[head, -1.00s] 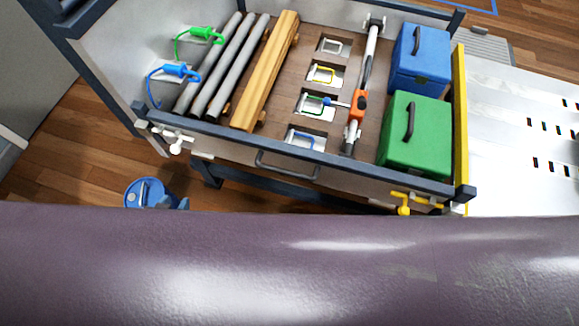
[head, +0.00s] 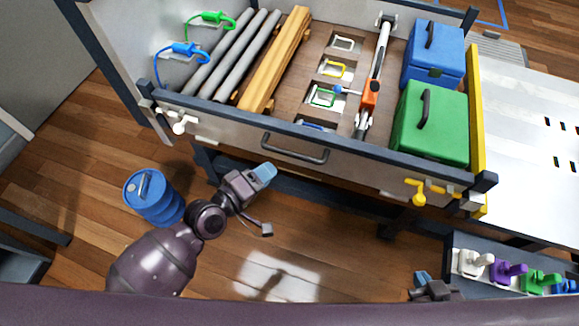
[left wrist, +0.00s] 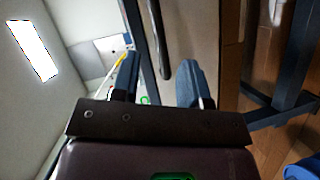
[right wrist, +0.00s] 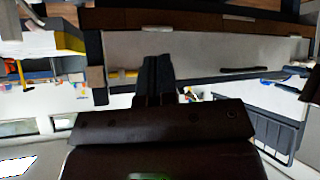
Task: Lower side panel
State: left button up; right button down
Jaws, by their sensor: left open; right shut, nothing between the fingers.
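The side panel (head: 345,163) is a pale upright board along the near side of the cargo bed, with a dark rail on top. A dark bar handle (head: 295,155) is at its middle. A white latch (head: 180,122) is at its left end and a yellow latch (head: 428,190) at its right end. My left gripper (head: 265,201) is open and empty, in front of the panel and below and left of the handle. In the left wrist view the handle (left wrist: 157,40) shows beyond the fingers. My right gripper (head: 421,278) is shut and empty, below the yellow latch; the panel also shows in the right wrist view (right wrist: 200,50).
The bed holds grey pipes (head: 230,62), a wooden beam (head: 275,60), a blue box (head: 432,57) and a green box (head: 430,125). A blue barrel (head: 153,198) stands on the floor at left. A rack of coloured clamps (head: 510,272) is at lower right. Floor before the panel is open.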

aim_at(293, 153)
pick_arm(q)
jog(key=w+d+n, duration=0.1)
jog(key=w+d, duration=0.1)
jog(key=w+d+f+n, duration=0.1)
jog(key=w+d+n, duration=0.1)
jog(key=w+d+f+n+b, duration=0.1)
jog(key=w+d, duration=0.1)
jog(key=w, duration=0.1)
jog(key=shift+d+n+t, duration=0.25)
jog(key=shift+n+t, duration=0.05)
jog(key=shift+w+d, duration=0.1)
jog(key=shift+w, duration=0.05)
pick_arm(e)
jog(key=shift+s+a+f, duration=0.2)
jog(key=shift+s, duration=0.05)
pick_arm(q)
jog(key=c, duration=0.7)
grip_shut()
pick_arm(e)
jog(key=shift+f, duration=0.2)
